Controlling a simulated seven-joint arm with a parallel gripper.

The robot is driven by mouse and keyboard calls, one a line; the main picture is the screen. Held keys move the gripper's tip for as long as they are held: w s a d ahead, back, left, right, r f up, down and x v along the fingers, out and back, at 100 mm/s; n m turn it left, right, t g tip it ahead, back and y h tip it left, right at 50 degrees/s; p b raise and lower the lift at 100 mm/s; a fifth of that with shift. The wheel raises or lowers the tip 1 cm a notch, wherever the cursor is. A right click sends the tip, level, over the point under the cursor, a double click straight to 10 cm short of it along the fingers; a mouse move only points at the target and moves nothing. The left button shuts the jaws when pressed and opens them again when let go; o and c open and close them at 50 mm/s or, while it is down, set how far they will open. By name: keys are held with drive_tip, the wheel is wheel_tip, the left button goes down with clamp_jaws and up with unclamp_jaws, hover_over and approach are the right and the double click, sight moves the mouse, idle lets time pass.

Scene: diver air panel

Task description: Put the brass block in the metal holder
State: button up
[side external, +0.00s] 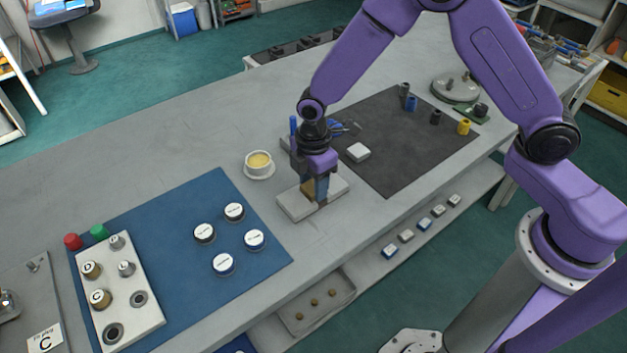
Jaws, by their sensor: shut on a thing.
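The metal holder (294,206) is a low, pale grey block on the grey bench, between the blue mat and the dark mat. My gripper (314,190) points down over its middle and is shut on the brass block (308,187). Only a small tan part of the block shows between the dark fingers. The block is upright at the middle of the holder. The fingers hide where the two meet, so I cannot tell how deep the block sits or whether it touches the holder.
A white cup of yellow stuff (259,163) stands left of the holder. The blue mat (190,215) bears several labelled round caps and a white panel (118,290). The dark mat (400,150) holds a white block (358,152) and small fittings. Bare bench lies at the upper left.

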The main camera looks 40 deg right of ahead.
drive_tip(key=o, duration=1)
drive_tip(key=shift+f, duration=0.2)
drive_tip(key=shift+o, duration=0.2)
drive_tip(key=shift+s, duration=0.3)
drive_tip(key=shift+c, duration=1.1)
drive_tip(key=shift+a, duration=0.1)
